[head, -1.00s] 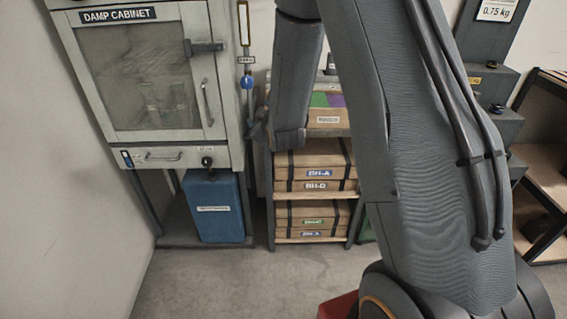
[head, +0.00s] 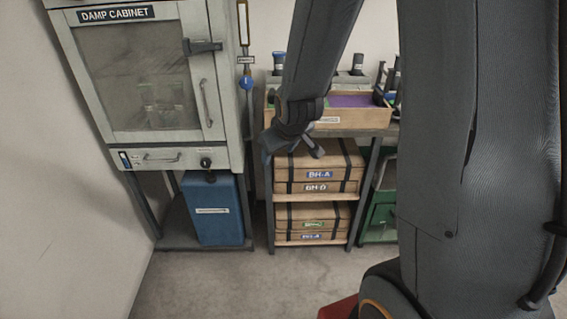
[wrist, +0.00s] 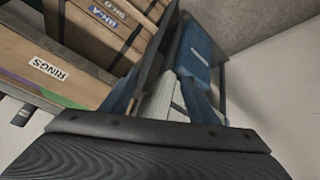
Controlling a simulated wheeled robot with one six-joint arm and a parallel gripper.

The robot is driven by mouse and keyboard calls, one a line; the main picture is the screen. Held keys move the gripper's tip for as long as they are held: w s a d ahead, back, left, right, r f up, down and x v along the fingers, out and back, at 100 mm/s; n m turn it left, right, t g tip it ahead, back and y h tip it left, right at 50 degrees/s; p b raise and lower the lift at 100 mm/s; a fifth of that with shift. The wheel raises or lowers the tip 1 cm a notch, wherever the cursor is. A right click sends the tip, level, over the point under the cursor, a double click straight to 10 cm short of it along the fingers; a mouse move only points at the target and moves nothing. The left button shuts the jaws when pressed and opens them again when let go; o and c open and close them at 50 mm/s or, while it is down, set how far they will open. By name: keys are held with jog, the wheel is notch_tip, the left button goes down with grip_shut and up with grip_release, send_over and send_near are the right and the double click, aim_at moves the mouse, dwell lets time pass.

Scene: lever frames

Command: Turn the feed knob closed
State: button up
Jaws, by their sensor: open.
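The damp cabinet (head: 145,75) stands at the left in the head view. A round blue knob (head: 246,82) sits on a thin upright pipe along its right side. A small black knob (head: 206,163) sits at the cabinet's lower right, above the blue container. Neither has a readable feed label, so I cannot tell which is the feed knob. My gripper (head: 291,148) is to the right of both knobs, apart from them, in front of the shelf of cases. In the wrist view my gripper (wrist: 160,80) shows two spread blue-grey fingers with nothing between them.
A labelled blue container (head: 212,205) stands under the cabinet. The shelf unit (head: 310,197) holds strapped cases (head: 315,175) and an open wooden bin (head: 340,116) on top. A green box (head: 381,214) stands right of it.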

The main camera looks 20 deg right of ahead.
jog(key=shift+m+g, duration=0.4)
jog(key=shift+g, duration=0.4)
jog(key=shift+s+f, duration=0.1)
jog(key=shift+s, duration=2.25)
jog(key=s+a+r+m+g, duration=0.1)
jog(key=s+g, duration=0.1)
jog(key=s, duration=0.6)
jog(key=s+r+m+g, duration=0.1)
jog(key=s+g, duration=0.2)
jog(key=s, duration=0.6)
jog(key=shift+a+m, duration=0.3)
jog(key=shift+a, duration=0.1)
jog(key=shift+c, duration=0.2)
